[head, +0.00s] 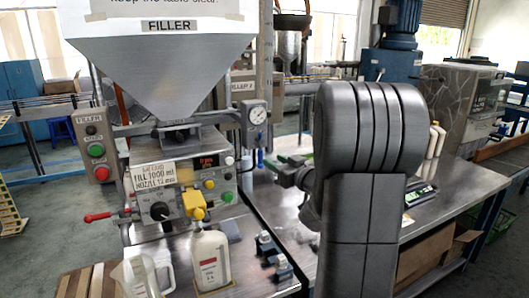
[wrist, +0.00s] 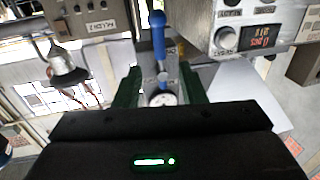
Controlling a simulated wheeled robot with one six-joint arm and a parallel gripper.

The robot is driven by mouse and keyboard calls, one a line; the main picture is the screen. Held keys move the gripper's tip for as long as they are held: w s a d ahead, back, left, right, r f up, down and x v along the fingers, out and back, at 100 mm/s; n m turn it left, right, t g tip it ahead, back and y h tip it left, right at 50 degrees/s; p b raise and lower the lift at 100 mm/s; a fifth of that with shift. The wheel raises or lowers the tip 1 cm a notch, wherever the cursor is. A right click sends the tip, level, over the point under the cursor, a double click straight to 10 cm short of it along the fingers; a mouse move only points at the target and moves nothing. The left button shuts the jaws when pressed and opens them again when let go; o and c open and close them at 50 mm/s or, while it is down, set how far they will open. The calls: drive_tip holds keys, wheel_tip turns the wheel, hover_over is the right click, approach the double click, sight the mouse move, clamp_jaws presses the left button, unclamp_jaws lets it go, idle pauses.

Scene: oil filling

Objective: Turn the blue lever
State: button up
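The blue lever (wrist: 158,38) shows in the wrist view as an upright handle with a knob at its top end. Its pale stem runs down to a bright metal fitting between and beyond my gripper's fingers. My gripper (wrist: 161,85) has its two green fingers apart, one on each side of the fitting; I cannot tell whether either touches it. In the head view my gripper (head: 283,174) reaches left, partly hidden by my grey arm.
The filler hopper (head: 160,70) stands above a control box (head: 188,180) with a yellow nozzle (head: 194,203). A red lever (head: 98,217) sticks out at left. A white bottle (head: 210,260) and a clear jug (head: 138,275) stand below. A control panel (wrist: 252,28) is close at right in the wrist view.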

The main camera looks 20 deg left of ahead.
sight(262, 153)
drive_tip(key=p+x, duration=0.1)
drive_tip(key=x, duration=0.5)
drive_tip(key=shift+w+a, duration=0.2)
drive_tip(key=shift+a, duration=0.2)
clamp_jaws()
